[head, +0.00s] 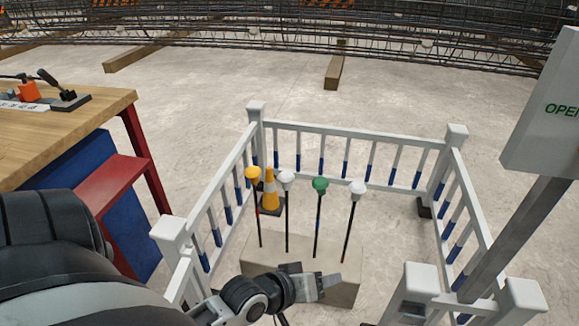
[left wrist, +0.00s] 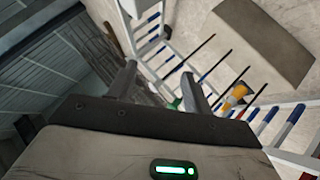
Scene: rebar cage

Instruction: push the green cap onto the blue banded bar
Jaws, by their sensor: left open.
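The green cap (head: 320,184) sits at the top of a thin dark bar (head: 318,225), third from the left in a row standing in a pale block (head: 345,288). My right gripper is not in view.
A yellow cap (head: 253,174) and white caps (head: 287,177) top the neighbouring bars. An orange-and-white cone (head: 270,190) stands behind. White railings (head: 350,138) surround the block. A workbench (head: 60,130) is at left and a sign post (head: 515,235) at right.

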